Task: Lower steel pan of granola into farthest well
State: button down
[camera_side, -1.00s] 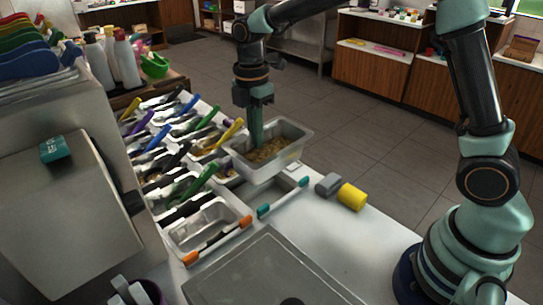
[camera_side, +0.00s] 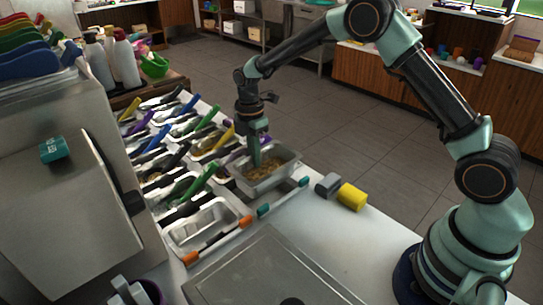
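The steel pan of granola (camera_side: 283,174) is at the right end of the near row of wells, low over the counter. Brown granola (camera_side: 266,166) lies inside it. My gripper (camera_side: 255,163) points down at the pan's left side, its fingers shut on the pan; their tips are partly hidden. The pan looks roughly level and covers the well under it, so I cannot tell how deep it sits. An empty steel well or pan (camera_side: 203,222) lies to its left, nearer the camera.
Several pans with coloured-handled utensils fill the counter behind. An orange-ended utensil (camera_side: 218,239) and a teal-ended utensil (camera_side: 283,199) lie along the front edge. A yellow-and-grey object (camera_side: 351,196) stands to the right. A large grey lid (camera_side: 262,272) lies in front.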

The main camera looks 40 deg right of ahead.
jog(key=shift+f, duration=2)
jog(key=shift+f, duration=2.15)
dwell(0.6)
jog(key=c, duration=1)
grip_release()
jog(key=shift+o, duration=0.4)
jog(key=o, duration=0.3)
jog(key=shift+o, duration=0.2)
jog(key=shift+r, duration=0.1)
jog(key=shift+r, duration=3.9)
